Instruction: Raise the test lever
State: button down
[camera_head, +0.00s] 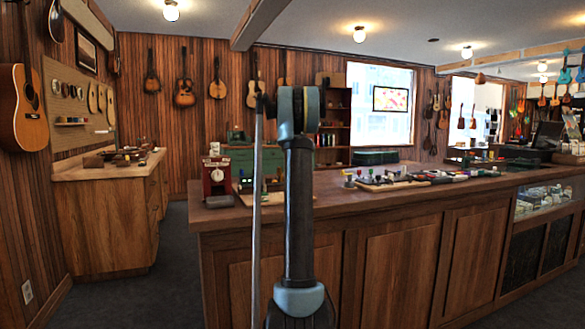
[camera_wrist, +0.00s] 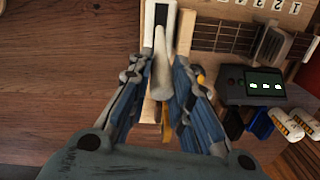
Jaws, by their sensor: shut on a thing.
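The test lever (camera_wrist: 162,68) shows in the wrist view as a smooth pale grey handle below a white slotted plate (camera_wrist: 158,14). My gripper (camera_wrist: 161,56) is over the counter, with one finger on each side of the lever, shut on it. The lever's lower part is partly hidden between the fingers, and its exact angle is hard to tell from above. In the head view my raised arm blocks the middle of the counter, so the gripper and lever cannot be made out there.
The wooden counter (camera_head: 345,209) carries a red dial device (camera_head: 216,178) at left and several small items at right. Bare wood (camera_wrist: 60,70) lies left of the gripper.

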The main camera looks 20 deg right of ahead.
jog(key=shift+w+a, duration=0.15)
jog(key=shift+w, duration=0.1)
jog(key=c, duration=1.5)
grip_release()
jog(key=shift+w+f, duration=0.1)
jog(key=shift+f, duration=0.1)
jog(key=shift+o, duration=0.2)
jog(key=shift+r, duration=0.1)
jog(key=shift+r, duration=0.25)
notch_tip(320, 180, up, 11)
jog(key=shift+d+r, duration=0.15)
jog(key=shift+d, duration=0.2)
